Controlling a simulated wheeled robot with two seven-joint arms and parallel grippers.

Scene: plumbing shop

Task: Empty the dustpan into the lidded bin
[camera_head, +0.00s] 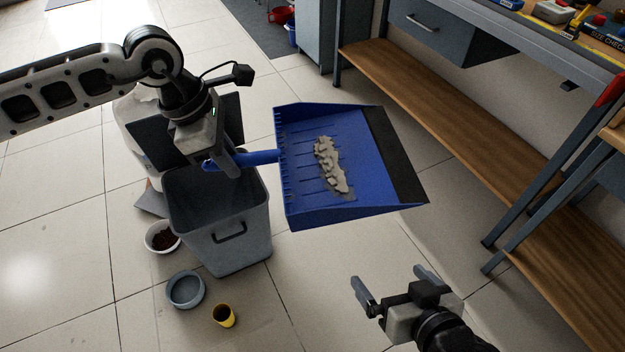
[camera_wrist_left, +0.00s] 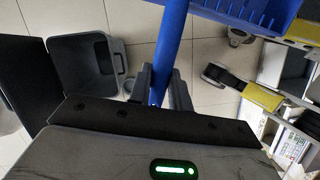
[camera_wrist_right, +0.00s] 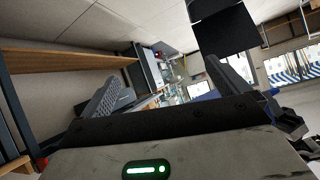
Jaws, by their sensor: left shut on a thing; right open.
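The blue dustpan (camera_head: 300,204) is held up in the air with a strip of grey debris (camera_head: 329,166) lying on it. Its dark lip points right. My left gripper (camera_head: 222,163) is shut on the dustpan handle (camera_head: 258,158); the handle between the fingers also shows in the left wrist view (camera_wrist_left: 168,60). The grey bin (camera_head: 238,246) stands on the floor below the handle. Its dark lid (camera_head: 226,118) is raised at the back and the mouth is open. The bin also shows in the left wrist view (camera_wrist_left: 72,62). My right gripper (camera_head: 398,290) is open and empty, right of the bin.
A white bowl with brown contents (camera_head: 161,237), a grey round dish (camera_head: 185,290) and a yellow cup (camera_head: 223,316) stand on the floor by the bin. A workbench with a wooden lower shelf (camera_head: 440,110) runs along the right. Floor below the dustpan is clear.

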